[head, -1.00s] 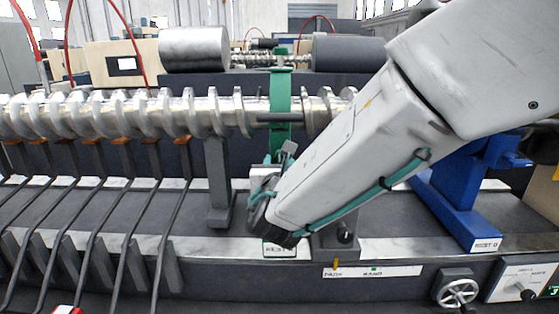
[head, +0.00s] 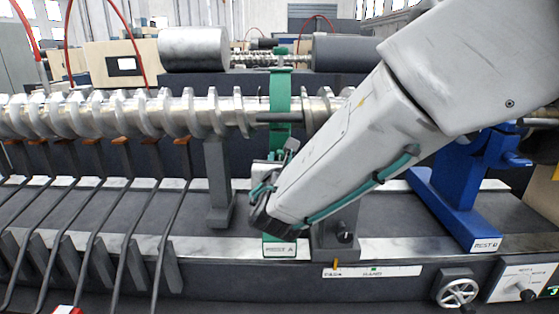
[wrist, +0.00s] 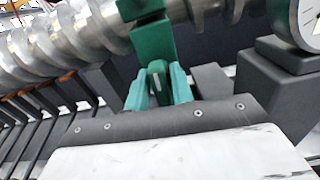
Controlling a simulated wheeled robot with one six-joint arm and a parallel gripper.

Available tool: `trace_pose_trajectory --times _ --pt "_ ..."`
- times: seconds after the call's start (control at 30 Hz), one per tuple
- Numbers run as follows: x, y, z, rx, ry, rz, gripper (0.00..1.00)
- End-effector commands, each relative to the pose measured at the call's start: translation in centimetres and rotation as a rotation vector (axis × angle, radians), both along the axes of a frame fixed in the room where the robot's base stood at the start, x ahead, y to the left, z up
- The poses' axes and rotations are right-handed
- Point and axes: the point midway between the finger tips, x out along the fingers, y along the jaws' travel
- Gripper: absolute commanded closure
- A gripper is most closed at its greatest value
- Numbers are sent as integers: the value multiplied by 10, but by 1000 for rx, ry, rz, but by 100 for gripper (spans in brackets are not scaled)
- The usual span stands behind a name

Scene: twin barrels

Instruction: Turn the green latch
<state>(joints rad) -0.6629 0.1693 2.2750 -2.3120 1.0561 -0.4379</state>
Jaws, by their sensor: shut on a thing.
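The green rest (head: 280,95) stands around the steel screw shaft, with a label reading REST A at its foot. In the wrist view its green upper part (wrist: 153,40) rises in front of the shaft. The green latch (wrist: 159,77) is low on the rest. My gripper (wrist: 158,88) has its two teal fingers on either side of the latch and is shut on it. In the head view my gripper (head: 262,183) is in front of the rest, and my wrist and forearm hide much of the rest's lower part.
The long screw shaft (head: 100,115) runs across the scene. Several dark bent rods (head: 175,215) stand at left. A blue rest (head: 455,185) stands at right. A handwheel (head: 458,292) and a dial panel (head: 520,290) sit at the front right.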

Motion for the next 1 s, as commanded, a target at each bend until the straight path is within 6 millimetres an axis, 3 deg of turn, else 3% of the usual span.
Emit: trace_pose_trajectory --times 1.0 --pt "0 -4 -3 888 -29 0 99"
